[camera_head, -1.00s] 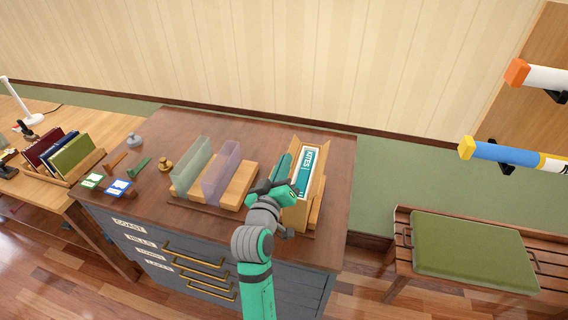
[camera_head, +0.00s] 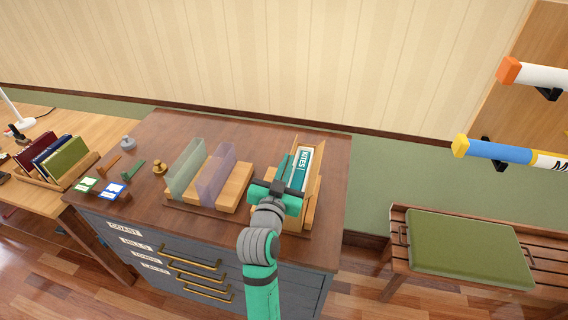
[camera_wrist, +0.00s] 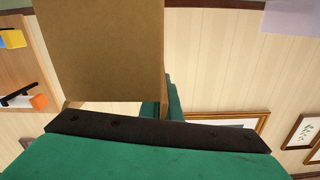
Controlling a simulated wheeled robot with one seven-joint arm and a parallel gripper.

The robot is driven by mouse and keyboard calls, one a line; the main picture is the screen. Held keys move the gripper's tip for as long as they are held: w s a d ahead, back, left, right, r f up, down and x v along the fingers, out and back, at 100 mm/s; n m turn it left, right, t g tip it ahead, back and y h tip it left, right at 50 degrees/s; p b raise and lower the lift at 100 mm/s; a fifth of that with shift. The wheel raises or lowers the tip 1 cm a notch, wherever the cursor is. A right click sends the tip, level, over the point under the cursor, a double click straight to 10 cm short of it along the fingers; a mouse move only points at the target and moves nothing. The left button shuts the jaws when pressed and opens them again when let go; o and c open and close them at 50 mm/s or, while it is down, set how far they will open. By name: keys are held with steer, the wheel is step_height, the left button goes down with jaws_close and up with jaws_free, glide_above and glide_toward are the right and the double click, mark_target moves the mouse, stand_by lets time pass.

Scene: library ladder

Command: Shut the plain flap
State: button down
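A pale wooden case (camera_head: 311,198) stands on the dark cabinet's right side, with a white and teal book marked KITES (camera_head: 302,168) upright in it. Thin tan panels rise at its back and right side; I cannot tell which is the plain flap. A plain brown panel (camera_wrist: 100,45) fills the upper left-middle of the wrist view, close in front of my gripper. My gripper (camera_head: 278,190) is at the front left of the case and hides its lower front. Its fingertips are mostly hidden, and I cannot tell whether it touches the panel.
A wooden rack with translucent green (camera_head: 186,170) and purple (camera_head: 216,172) dividers stands just left of my gripper. Small stamps and cards lie farther left on the cabinet top (camera_head: 215,130). A bench with a green cushion (camera_head: 470,250) stands right. Rolled tubes (camera_head: 500,152) stick out at upper right.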

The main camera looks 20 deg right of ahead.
steer(key=m, duration=0.3)
steer(key=d+m, duration=0.1)
steer(key=m, duration=0.1)
steer(key=shift+s+f, duration=0.25)
steer(key=shift+s, duration=0.1)
steer(key=shift+d, duration=0.1)
stand_by(0.3)
steer(key=c, duration=2)
jaws_free()
steer(key=shift+s, duration=0.1)
